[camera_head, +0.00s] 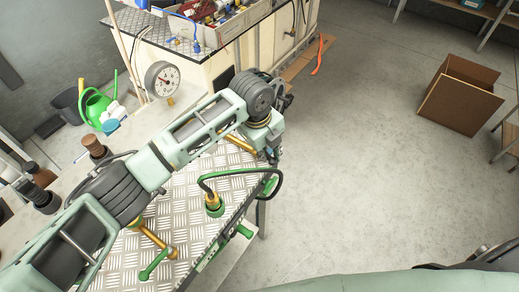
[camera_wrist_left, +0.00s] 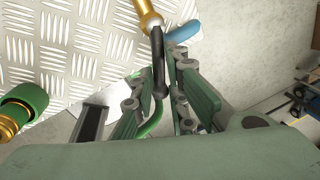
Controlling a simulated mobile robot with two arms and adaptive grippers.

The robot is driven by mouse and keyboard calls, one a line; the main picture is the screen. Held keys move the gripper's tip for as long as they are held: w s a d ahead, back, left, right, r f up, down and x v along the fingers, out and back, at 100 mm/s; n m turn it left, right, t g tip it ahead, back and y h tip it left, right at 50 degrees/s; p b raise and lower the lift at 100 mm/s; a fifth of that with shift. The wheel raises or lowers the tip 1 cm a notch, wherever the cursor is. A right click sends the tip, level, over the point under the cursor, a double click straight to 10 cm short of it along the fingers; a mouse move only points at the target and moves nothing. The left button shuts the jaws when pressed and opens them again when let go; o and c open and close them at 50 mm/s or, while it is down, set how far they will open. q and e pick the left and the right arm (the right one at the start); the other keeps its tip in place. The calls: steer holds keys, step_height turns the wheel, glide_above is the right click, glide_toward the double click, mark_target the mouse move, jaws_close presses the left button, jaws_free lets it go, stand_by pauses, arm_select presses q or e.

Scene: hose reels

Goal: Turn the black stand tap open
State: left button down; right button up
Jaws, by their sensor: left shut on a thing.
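In the left wrist view a brass tap body (camera_wrist_left: 147,12) shows at the top, with a black lever (camera_wrist_left: 158,62) running down from it. My left gripper (camera_wrist_left: 160,100) has its green-padded fingers on both sides of the black lever and is shut on it. In the head view my left gripper (camera_head: 271,155) is at the far right edge of the tread-plate bench top (camera_head: 185,205), beside a brass pipe (camera_head: 241,144). The arm hides most of the tap there.
A green and brass hose fitting (camera_head: 213,206) with a looped dark hose stands on the bench. A brass tap with a green handle (camera_head: 154,264) is nearer. A pressure gauge (camera_head: 162,79) and a green watering can (camera_head: 97,108) are behind. Floor to the right is clear up to a cardboard box (camera_head: 458,95).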

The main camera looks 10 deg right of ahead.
arm_select(q)
steer(key=shift+w+d+r+n+t+p, duration=0.25)
steer(key=shift+d+n, duration=0.2)
steer(key=shift+n, duration=0.25)
steer(key=shift+w+d+r+n+t+p, duration=0.15)
steer(key=shift+d+n+p, duration=0.25)
steer(key=shift+n, duration=0.3)
steer(key=shift+w+d+f+n, duration=0.1)
steer(key=shift+w+f+n, duration=0.05)
steer(key=shift+n, duration=0.15)
steer(key=c, duration=1.8)
jaws_free()
steer(key=shift+f, duration=0.1)
steer(key=shift+c, duration=0.2)
steer(key=v, duration=1.2)
steer(key=shift+w+d, duration=0.1)
